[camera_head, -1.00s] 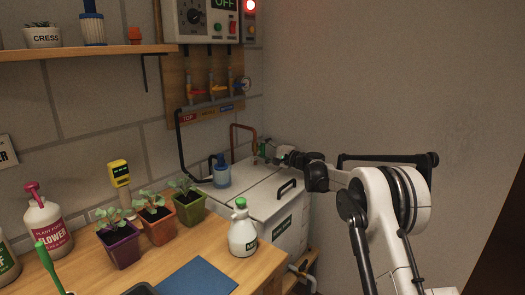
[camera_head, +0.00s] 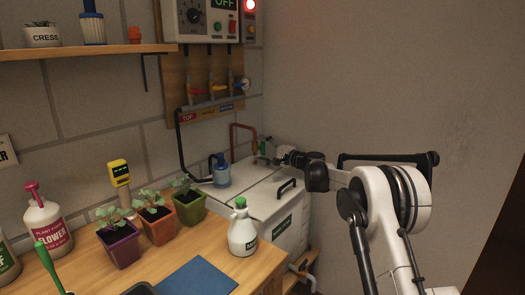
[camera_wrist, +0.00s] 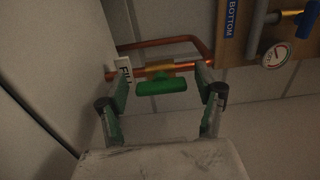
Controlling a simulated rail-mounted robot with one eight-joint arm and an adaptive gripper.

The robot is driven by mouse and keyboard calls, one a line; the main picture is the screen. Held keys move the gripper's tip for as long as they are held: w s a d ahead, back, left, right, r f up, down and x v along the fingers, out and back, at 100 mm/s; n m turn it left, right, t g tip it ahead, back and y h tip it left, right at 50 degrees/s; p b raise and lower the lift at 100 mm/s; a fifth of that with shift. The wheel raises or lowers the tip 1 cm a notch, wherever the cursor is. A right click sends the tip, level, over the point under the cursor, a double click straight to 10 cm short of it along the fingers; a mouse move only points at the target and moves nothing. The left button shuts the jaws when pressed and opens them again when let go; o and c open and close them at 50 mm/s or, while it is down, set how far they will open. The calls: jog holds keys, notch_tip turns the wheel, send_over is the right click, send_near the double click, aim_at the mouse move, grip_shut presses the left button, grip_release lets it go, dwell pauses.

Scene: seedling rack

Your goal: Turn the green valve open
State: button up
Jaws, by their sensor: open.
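The green valve handle (camera_wrist: 162,87) sits on a copper pipe (camera_wrist: 163,69) with a brass fitting in the wrist view. It lies roughly along the pipe. My gripper (camera_wrist: 164,77) is open, with one finger on each side of the handle. Gaps show between the handle and both fingers. In the head view my gripper (camera_head: 270,155) is at the back right of the white tank, by the copper pipe (camera_head: 243,126). The handle is hard to make out there.
A white tank (camera_head: 262,190) with a blue-capped bottle (camera_head: 221,172) stands below. A pipe board with coloured levers (camera_head: 210,90) is on the wall. In the wrist view a gauge (camera_wrist: 276,55) and a white tag (camera_wrist: 124,69) are near the fingers.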

jog(key=v, duration=1.2)
jog(key=shift+w, duration=0.1)
